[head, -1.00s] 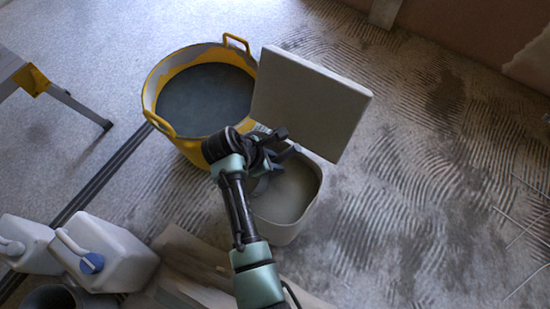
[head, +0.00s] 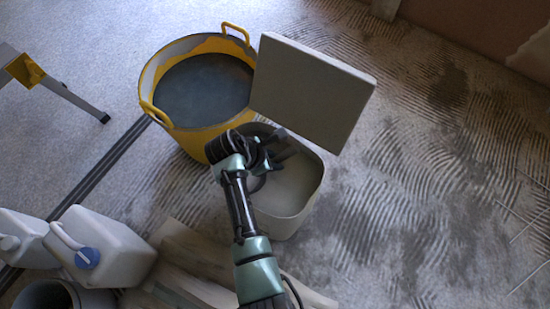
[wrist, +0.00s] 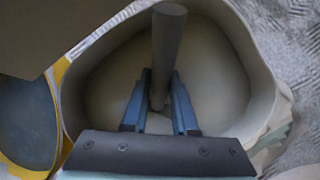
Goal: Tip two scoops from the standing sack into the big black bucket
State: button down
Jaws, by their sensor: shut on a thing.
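My gripper (head: 278,150) is over the pale open-topped container (head: 318,195), which I cannot tell to be a sack. In the wrist view my gripper (wrist: 158,95) has its blue fingers shut on a grey rod-like handle (wrist: 168,40). The handle's far end and any scoop on it cannot be made out. The inside of the pale container (wrist: 215,85) looks smooth and pale beneath the fingers. A dark grey bucket (head: 55,297) is cut off at the lower left edge of the head view.
A yellow tub (head: 205,136) with dark contents stands just left of the container. A pale board (head: 315,92) rises beside the container's far rim. Bare floor (head: 430,200) is at right.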

jog(key=shift+f, duration=0.45)
jog(key=shift+w+r, duration=0.1)
jog(key=shift+r, duration=0.1)
notch_tip(320, 180, up, 23)
jog(key=p, duration=2.5)
jog(key=shift+r, duration=0.15)
